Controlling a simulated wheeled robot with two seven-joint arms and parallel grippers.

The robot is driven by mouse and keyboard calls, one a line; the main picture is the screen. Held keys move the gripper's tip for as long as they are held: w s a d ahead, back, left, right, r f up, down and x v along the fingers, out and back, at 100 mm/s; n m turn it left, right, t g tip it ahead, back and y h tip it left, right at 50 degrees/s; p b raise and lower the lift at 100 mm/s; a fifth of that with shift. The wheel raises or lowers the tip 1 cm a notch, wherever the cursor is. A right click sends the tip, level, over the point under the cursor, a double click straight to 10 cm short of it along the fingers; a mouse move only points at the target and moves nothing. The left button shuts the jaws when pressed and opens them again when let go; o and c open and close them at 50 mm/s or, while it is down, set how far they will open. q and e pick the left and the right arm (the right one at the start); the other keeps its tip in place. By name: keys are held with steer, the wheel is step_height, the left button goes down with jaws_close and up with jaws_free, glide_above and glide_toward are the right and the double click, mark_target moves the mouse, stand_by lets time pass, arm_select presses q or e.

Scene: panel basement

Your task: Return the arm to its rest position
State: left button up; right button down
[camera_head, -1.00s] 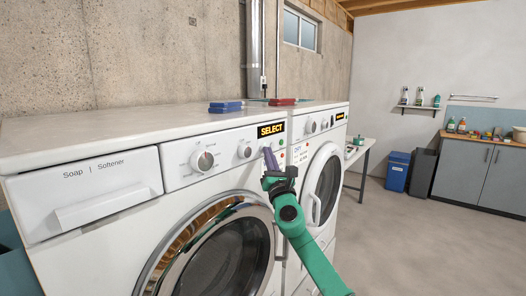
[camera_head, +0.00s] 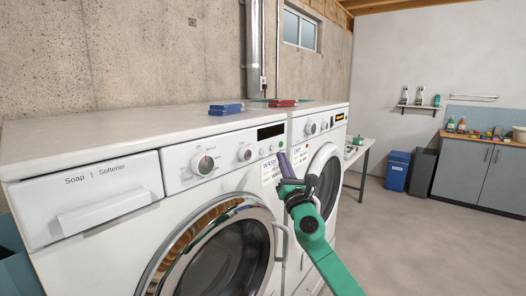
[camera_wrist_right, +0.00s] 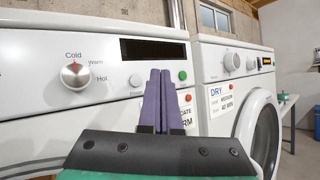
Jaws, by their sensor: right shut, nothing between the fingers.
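My right gripper (camera_head: 283,161) is in front of the washer's control panel near its right end, its purple fingers shut with nothing between them. The fingers also show side by side in the right wrist view (camera_wrist_right: 157,98). My green right arm (camera_head: 325,255) comes in from the lower right. The white washer (camera_head: 100,217) has a dark display (camera_wrist_right: 152,49), a temperature knob (camera_wrist_right: 75,75) and a green button (camera_wrist_right: 182,75). The gripper looks apart from the panel and partly covers the label there. My left gripper is not in view.
The dryer (camera_head: 320,125) stands to the right of the washer, its display lit. Blue boxes (camera_head: 225,110) and red boxes (camera_head: 283,102) lie on top of the machines. A blue bin (camera_head: 396,171) and a grey cabinet (camera_head: 490,178) stand farther right. The floor on the right is open.

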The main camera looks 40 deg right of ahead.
steer(key=shift+s+d, duration=0.15)
steer(key=shift+s, duration=0.35)
steer(key=shift+s+d, duration=0.15)
steer(key=shift+s, duration=0.35)
